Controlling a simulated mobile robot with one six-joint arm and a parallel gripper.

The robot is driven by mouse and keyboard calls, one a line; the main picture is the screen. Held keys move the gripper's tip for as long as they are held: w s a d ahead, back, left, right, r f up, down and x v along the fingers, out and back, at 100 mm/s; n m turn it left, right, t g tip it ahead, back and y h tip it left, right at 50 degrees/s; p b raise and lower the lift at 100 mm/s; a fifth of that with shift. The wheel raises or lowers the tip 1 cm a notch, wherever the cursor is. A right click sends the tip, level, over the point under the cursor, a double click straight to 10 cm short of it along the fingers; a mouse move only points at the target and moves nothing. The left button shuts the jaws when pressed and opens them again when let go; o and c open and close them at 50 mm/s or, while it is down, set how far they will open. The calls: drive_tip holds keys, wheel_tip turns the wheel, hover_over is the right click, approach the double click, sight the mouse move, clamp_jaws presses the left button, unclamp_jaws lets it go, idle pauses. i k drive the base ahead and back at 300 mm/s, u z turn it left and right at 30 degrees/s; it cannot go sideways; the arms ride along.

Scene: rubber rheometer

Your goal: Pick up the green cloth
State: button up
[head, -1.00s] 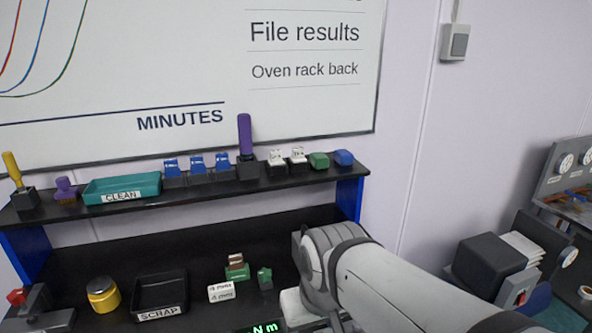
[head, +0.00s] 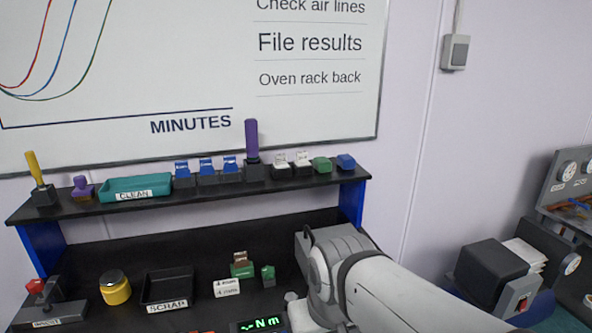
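A small green block-like piece (head: 322,164) sits near the right end of the black shelf, beside a similar blue piece (head: 346,161). It may be the folded green cloth, but it is too small to tell. Two other green items stand on the lower bench top: a green base with a brown top (head: 242,266) and a small green piece (head: 268,275). Neither clearly looks like cloth. My arm enters from the lower right, in front of the bench's right end. My gripper is not in view.
The black shelf (head: 80,209) also holds a teal CLEAN tray (head: 135,187), blue and white pieces and a tall purple-handled tool (head: 252,138). Below are a black SCRAP tray (head: 168,288), a yellow pot (head: 115,288) and a green-lit display (head: 258,324). Dark equipment (head: 490,270) stands right.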

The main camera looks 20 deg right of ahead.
sight(322, 164)
drive_tip(key=z, duration=0.2)
drive_tip(key=k, duration=0.4)
drive_tip(key=u, duration=2.7)
drive_tip(key=k, duration=1.4)
drive_tip(key=z, duration=2.05)
drive_tip(key=i, duration=1)
drive_tip(key=z, duration=0.05)
